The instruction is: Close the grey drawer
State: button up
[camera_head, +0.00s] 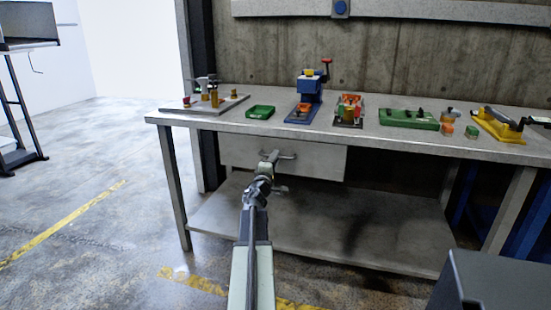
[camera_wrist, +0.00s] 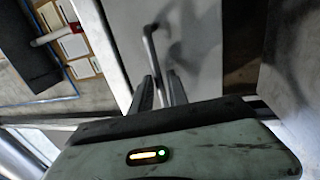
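The grey drawer (camera_head: 320,160) hangs under the left part of the workbench, with its plain front facing me. A bar handle (camera_head: 287,156) sticks out from the front. How far the drawer stands out is hard to tell. In the wrist view, the drawer front (camera_wrist: 195,45) is a pale panel, and the handle (camera_wrist: 150,48) runs down towards my fingertips. My gripper (camera_head: 268,160) is at the left part of the handle. In the wrist view, my gripper (camera_wrist: 160,78) has a narrow gap between its fingers, with the handle's lower end at the gap. Contact is unclear.
The workbench top (camera_head: 220,118) above the drawer carries a green tray (camera_head: 260,112), a blue press (camera_head: 305,100) and several other fixtures. A lower shelf (camera_head: 330,220) lies below the drawer. A bench leg (camera_head: 173,185) stands left.

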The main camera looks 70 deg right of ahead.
jog(key=a+f, duration=0.1)
jog(key=a, duration=0.5)
jog(key=shift+a+b, duration=0.2)
jog(key=shift+b, duration=0.25)
jog(key=shift+s, duration=0.1)
